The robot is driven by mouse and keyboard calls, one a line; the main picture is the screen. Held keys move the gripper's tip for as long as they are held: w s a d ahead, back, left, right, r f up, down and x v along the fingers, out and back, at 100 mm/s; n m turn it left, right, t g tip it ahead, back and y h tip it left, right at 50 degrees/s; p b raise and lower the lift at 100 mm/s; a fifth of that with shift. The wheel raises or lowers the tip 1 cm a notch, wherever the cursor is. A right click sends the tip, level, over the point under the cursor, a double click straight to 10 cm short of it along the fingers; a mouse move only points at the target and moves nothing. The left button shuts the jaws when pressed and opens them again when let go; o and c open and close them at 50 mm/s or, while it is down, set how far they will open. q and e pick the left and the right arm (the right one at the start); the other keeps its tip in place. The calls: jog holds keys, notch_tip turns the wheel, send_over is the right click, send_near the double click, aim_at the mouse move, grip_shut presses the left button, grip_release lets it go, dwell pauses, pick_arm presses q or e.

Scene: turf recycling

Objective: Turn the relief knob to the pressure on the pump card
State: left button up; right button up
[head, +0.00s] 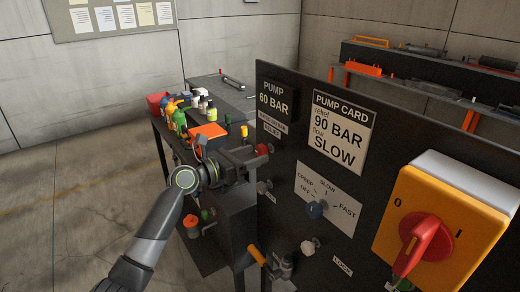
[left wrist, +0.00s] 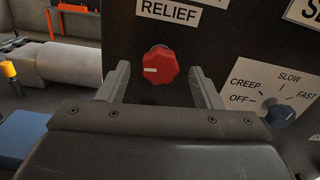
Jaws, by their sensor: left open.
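The red relief knob (left wrist: 161,66) sits on the dark panel under a white RELIEF label (left wrist: 169,12). A white mark on the knob points left in the left wrist view. My left gripper (left wrist: 159,76) is open, with one finger on each side of the knob and visible gaps between. In the head view the gripper (head: 256,157) is at the panel's left edge, partly covering the red knob (head: 264,149). The pump card (head: 340,130) reads relief 90 BAR, flow SLOW. A sign (head: 275,98) reads PUMP 60 BAR. My right gripper is not in view.
A blue flow knob (head: 316,209) with CREEP, SLOW, FAST and OFF marks is right of the relief knob. A yellow box with a red switch (head: 428,240) is farther right. An orange-handled fitting (head: 257,255) sits low. Bottles (head: 202,107) stand on a bench behind.

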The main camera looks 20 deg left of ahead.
pick_arm(q)
jog(key=shift+x, duration=1.5)
jog(key=c, duration=1)
